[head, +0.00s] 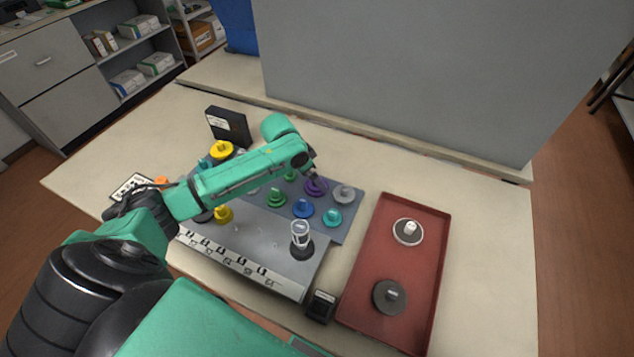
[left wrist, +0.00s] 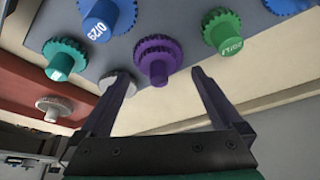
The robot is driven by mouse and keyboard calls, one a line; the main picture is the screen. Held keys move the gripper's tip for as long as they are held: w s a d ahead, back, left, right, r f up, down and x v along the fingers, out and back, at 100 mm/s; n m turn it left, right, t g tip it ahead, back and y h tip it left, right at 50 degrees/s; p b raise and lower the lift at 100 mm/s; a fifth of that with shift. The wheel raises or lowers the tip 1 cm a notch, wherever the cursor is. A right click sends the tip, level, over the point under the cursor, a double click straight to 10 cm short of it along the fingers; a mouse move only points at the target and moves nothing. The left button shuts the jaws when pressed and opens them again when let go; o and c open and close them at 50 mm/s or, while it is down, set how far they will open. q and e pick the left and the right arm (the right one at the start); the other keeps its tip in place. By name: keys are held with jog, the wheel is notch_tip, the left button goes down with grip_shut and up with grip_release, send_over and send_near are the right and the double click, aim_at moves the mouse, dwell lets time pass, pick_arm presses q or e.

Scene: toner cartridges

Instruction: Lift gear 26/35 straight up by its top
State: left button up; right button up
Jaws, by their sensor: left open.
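No marking reading 26/35 can be made out, so I cannot confirm which gear it is. A purple gear (head: 314,188) with a toothed rim and raised round top stands on the blue-grey mat. In the left wrist view the purple gear (left wrist: 158,58) lies between the fingertips of my left gripper (left wrist: 160,74). The left gripper (head: 316,178) is open, with a gap to the gear on both sides. In the head view its wrist partly hides the purple gear. My right gripper is not in view.
Close by stand a green gear (head: 290,175), a blue gear (head: 303,208), a teal gear (head: 332,217) and a grey gear (head: 344,193). A red tray (head: 372,250) at the right holds two round parts. A grey panel (head: 400,75) rises behind the table.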

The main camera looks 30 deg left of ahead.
pick_arm(q)
jog(key=x, duration=0.2)
jog(key=shift+d+f, duration=0.15)
jog(key=shift+f, duration=0.3)
jog(key=c, duration=1.1)
jog(key=shift+c, duration=0.2)
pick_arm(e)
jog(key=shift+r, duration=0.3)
